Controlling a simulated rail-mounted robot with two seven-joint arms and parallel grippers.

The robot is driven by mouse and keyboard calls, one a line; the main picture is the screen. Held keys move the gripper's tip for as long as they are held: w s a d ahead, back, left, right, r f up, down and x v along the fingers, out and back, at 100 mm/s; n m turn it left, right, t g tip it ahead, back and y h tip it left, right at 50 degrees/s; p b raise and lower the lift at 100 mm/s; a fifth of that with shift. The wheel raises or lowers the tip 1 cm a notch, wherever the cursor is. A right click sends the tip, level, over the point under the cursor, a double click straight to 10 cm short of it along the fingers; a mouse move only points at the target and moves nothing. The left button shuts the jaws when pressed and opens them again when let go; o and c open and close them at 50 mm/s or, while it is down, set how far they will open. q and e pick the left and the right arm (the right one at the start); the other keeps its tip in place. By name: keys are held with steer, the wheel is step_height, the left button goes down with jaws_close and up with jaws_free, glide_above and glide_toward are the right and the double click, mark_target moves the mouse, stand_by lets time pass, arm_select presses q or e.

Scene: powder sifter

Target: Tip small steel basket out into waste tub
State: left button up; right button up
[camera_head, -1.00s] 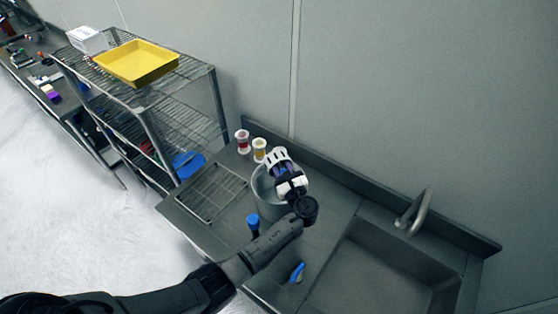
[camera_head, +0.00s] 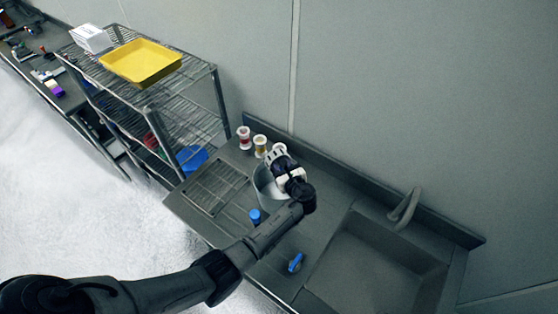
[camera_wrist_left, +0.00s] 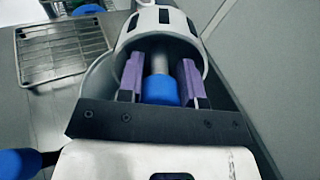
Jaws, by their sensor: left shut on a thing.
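The grey round tub (camera_head: 264,194) stands on the steel counter; part of its curved wall shows in the left wrist view (camera_wrist_left: 97,85). My left gripper (camera_head: 279,165) is over the tub's right side. In the left wrist view its purple fingers (camera_wrist_left: 160,85) are shut on a blue grip with a steel stem. The stem runs up to a pale slotted round piece (camera_wrist_left: 150,18), which appears to be the small steel basket, tilted over. It also shows in the head view (camera_head: 275,154). Its contents and the tub's inside are mostly hidden. My right gripper is not in view.
A wire rack (camera_head: 213,190) lies left of the tub. Small jars (camera_head: 261,145) stand behind. A blue-topped item (camera_head: 255,215) and a blue-handled tool (camera_head: 295,262) are in front. The sink (camera_head: 375,265) is right; a shelf with a yellow tray (camera_head: 140,78) is left.

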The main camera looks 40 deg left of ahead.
arm_select(q)
steer(key=shift+r+g+h+p, duration=0.75)
steer(key=shift+h+p, duration=0.65)
steer(key=shift+p, duration=2)
steer(key=shift+h, duration=0.3)
steer(key=shift+r+g+h, duration=0.1)
steer(key=shift+g+h, duration=0.15)
steer(key=shift+h, duration=0.05)
steer(key=r+g+h, duration=0.1)
steer(key=h, duration=0.1)
steer(key=r+g+h, duration=0.1)
steer(key=h, duration=0.1)
steer(key=shift+a, duration=0.1)
steer(key=h, duration=0.1)
steer(key=r+g+h, duration=0.1)
steer(key=h, duration=0.1)
steer(key=shift+r+g, duration=0.1)
steer(key=shift+g, duration=0.2)
steer(key=shift+r+g+h, duration=0.2)
steer(key=shift+g+h, duration=0.1)
steer(key=shift+h, duration=0.4)
steer(key=shift+r+g+h, duration=0.2)
steer(key=shift+g+h, duration=0.1)
steer(key=shift+h, duration=0.4)
